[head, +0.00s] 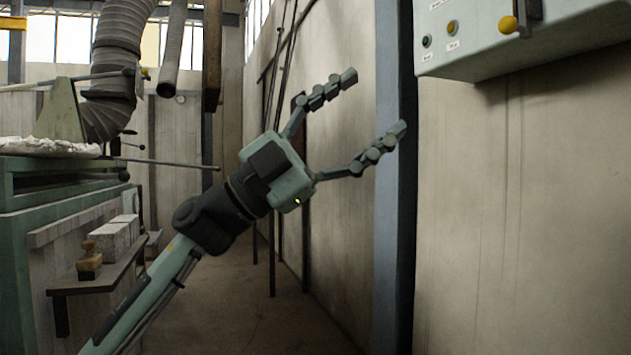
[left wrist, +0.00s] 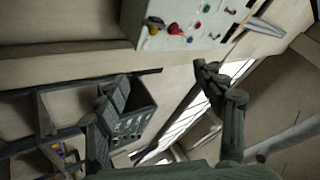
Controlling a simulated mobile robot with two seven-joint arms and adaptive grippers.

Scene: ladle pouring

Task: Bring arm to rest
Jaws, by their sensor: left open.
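My left gripper (head: 365,112) is raised in mid-air in the head view, its arm coming up from the lower left. Its two fingers are spread wide and nothing is between them. The fingers also frame the left wrist view (left wrist: 165,95), apart and empty. In the head view the fingers point up and to the right, in front of the blue-grey post (head: 392,200). My right gripper is in neither view. No ladle can be made out in either view.
A pale control box (head: 520,45) with a yellow-knobbed lever (head: 508,24) hangs on the right wall. A green machine bench (head: 60,168) stands at left, with a shelf (head: 105,278) bearing blocks and a wooden-handled tool (head: 89,262). The floor between (head: 270,320) is clear.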

